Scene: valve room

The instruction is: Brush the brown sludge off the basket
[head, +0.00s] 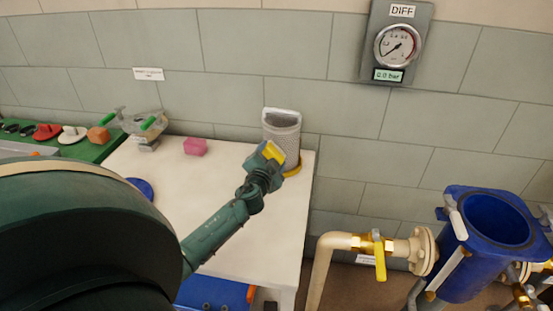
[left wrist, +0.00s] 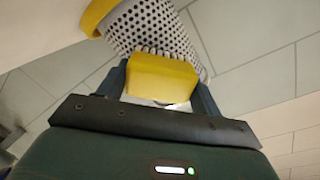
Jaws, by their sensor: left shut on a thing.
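The basket (head: 283,132) is a grey perforated cylinder with a pale top, upright on a yellow ring at the table's back right. In the left wrist view the basket (left wrist: 152,24) fills the upper middle, its holes dark. No brown sludge can be told apart on the side I see. My left gripper (head: 268,160) is shut on a yellow block (left wrist: 162,78), which looks like a brush handle. The block is at the basket's lower front left in the head view; I cannot tell whether it touches. My right gripper is out of view.
The white table (head: 215,195) is mostly clear. A pink block (head: 195,146) and a blue disc (head: 140,188) lie on it. A green mat (head: 95,150) with several tools is at left. A blue vessel (head: 488,240) and a yellow-handled valve (head: 379,256) stand at right.

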